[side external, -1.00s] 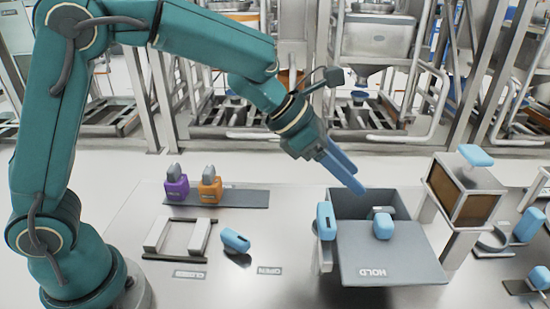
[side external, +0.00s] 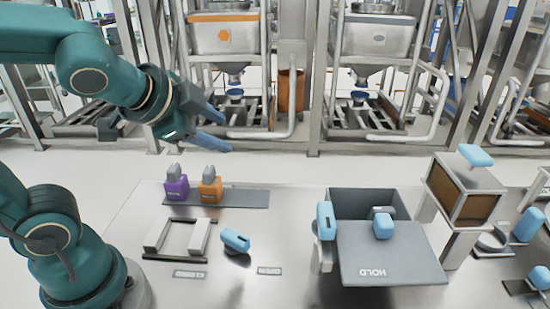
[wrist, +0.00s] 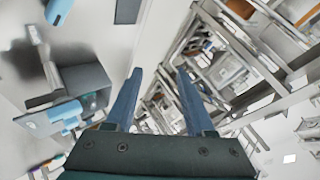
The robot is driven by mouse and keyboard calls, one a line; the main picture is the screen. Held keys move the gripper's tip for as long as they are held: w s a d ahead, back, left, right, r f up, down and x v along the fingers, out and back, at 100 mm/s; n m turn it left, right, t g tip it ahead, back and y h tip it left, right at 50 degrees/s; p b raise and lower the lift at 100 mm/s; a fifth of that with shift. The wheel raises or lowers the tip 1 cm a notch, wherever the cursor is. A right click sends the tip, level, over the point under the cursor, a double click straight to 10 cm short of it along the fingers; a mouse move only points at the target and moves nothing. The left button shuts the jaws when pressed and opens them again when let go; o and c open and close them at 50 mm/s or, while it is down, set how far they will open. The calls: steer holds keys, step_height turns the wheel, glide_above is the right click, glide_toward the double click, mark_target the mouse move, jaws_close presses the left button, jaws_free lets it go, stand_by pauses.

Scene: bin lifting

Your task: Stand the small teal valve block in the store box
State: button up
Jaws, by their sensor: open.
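I cannot make out a small teal valve block in either view. A purple block (side external: 176,187) and an orange block (side external: 209,188), each with a grey top, stand on a dark grey strip (side external: 245,198). A grey box (side external: 345,203) stands right of centre, partly covered by a plate marked HOLD (side external: 372,272) with a blue handle (side external: 383,227); most of its inside is hidden. I cannot tell whether it is the store box. My gripper (side external: 223,130) is open and empty, high above the strip. Its spread fingers (wrist: 160,95) also show in the wrist view.
A blue-ended part (side external: 236,240) lies beside a pale frame on dark rails (side external: 178,238), near labels CLOSED and OPEN. A blue handle (side external: 326,222) stands at the box's left side. A raised brown-windowed box (side external: 465,195) stands at right. The front table middle is clear.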

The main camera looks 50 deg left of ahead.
steer(key=s+d+f+n+g+h, duration=0.3)
steer(key=s+d+f+n, duration=0.1)
steer(key=s+n, duration=0.3)
steer(key=shift+s+d+f+g, duration=0.35)
steer(key=shift+s+d, duration=0.2)
steer(key=shift+s, duration=0.6)
